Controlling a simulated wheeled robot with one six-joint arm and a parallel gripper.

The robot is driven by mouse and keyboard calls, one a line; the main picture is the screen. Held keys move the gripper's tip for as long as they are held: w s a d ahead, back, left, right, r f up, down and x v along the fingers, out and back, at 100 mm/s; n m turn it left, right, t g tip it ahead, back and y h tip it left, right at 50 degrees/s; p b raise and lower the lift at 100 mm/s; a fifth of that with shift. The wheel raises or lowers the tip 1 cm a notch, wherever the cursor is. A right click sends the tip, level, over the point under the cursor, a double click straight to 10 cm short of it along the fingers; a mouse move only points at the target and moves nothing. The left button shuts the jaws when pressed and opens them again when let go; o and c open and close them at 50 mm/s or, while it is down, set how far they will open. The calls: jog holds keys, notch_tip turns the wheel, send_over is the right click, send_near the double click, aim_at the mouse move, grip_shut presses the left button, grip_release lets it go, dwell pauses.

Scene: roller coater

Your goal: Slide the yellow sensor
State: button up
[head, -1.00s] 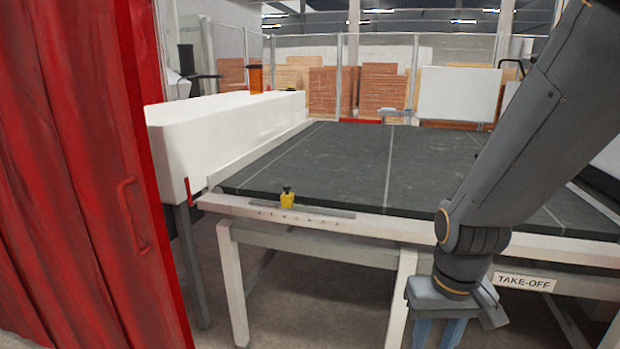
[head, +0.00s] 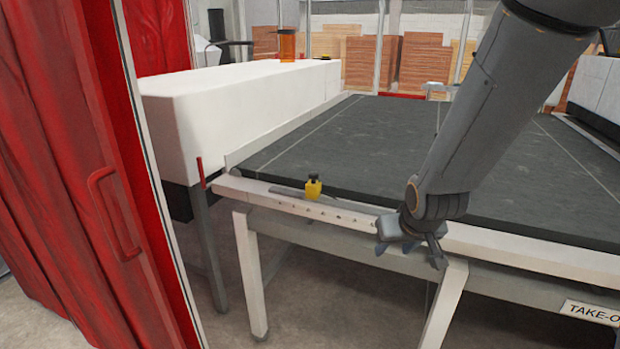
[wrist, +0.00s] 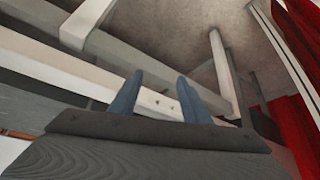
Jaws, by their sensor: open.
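The yellow sensor (head: 313,187) sits upright on a grey rail (head: 292,191) along the front edge of the dark take-off table (head: 400,150). A row of small dark marks runs along the pale beam (head: 300,208) below it. My gripper (head: 432,256) is at the front edge of the table, to the right of the sensor and apart from it. In the wrist view the two blue fingers (wrist: 158,95) are spread with nothing between them, and the pale beam with a few marks lies beyond. I cannot make out the sensor in the wrist view.
A red curtain with a handle (head: 115,215) fills the left side. A white housing (head: 240,105) stands left of the table. A red piece (head: 200,172) sticks up at the table's left corner. Open floor (head: 330,290) shows in front and below.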

jog(key=w+a+n+t+y+b, duration=0.25)
jog(key=w+a+t, duration=0.4)
jog(key=w, duration=0.75)
jog(key=t+y, duration=0.3)
jog(key=y, duration=0.1)
send_near(316, 177)
jog(key=w+f, duration=0.1)
jog(key=w, duration=0.2)
jog(key=shift+w+a+r+n+t+y+b, duration=0.2)
jog(key=shift+a+n+b, duration=0.1)
jog(key=shift+a, duration=0.15)
jog(key=shift+w+a+r+n+t+y+b, duration=0.15)
jog(key=shift+a+n, duration=0.1)
jog(key=shift+a, duration=0.2)
jog(key=p+x, duration=0.1)
jog(key=x, duration=0.6)
jog(key=shift+w+a+f, duration=0.1)
jog(key=shift+w, duration=0.15)
grip_shut()
